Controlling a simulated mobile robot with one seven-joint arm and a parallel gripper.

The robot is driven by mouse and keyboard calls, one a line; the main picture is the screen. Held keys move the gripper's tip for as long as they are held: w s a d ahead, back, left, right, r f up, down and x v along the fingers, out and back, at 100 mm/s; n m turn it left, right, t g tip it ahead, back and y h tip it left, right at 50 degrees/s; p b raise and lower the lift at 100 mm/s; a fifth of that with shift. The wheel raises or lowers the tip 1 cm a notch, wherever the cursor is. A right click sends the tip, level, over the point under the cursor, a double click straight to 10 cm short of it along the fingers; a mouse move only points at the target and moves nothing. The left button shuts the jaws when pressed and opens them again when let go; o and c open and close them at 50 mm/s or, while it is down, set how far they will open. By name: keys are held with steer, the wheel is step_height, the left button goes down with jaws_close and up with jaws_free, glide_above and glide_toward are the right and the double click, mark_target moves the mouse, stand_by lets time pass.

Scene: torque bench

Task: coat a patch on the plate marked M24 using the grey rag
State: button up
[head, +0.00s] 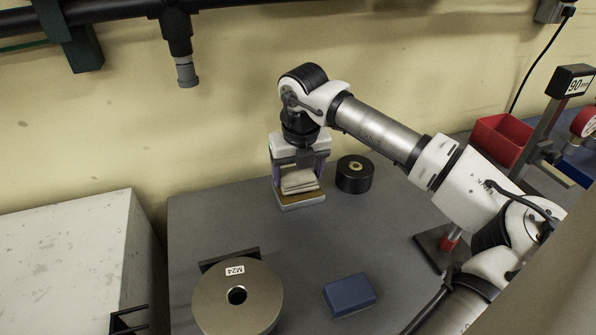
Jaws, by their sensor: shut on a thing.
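The plate marked M24 (212,301) is a round, flat metal disc with a dark central hole and a white label, at the front left of the bench. My gripper (298,178) is shut on the grey rag (299,182), which looks folded and pale. The gripper points down at the back of the bench, well behind and to the right of the plate. The rag is directly over a small shallow tray (302,205) with a pale rim and a brownish inside. I cannot tell whether the rag touches the tray's inside.
A black cylinder (355,180) with a brass centre stands right of the tray. A blue block (349,295) lies right of the plate. A dark bracket (229,259) is behind the plate. A stand marked 90 (541,122) and a red bin (499,142) are at right. The bench's middle is clear.

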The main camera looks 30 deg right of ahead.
mark_target(298, 172)
steer(key=shift+f+b, duration=0.65)
steer(key=shift+b, duration=0.25)
stand_by(1.9)
steer(key=shift+r+p, duration=1.65)
steer(key=shift+r, duration=1.95)
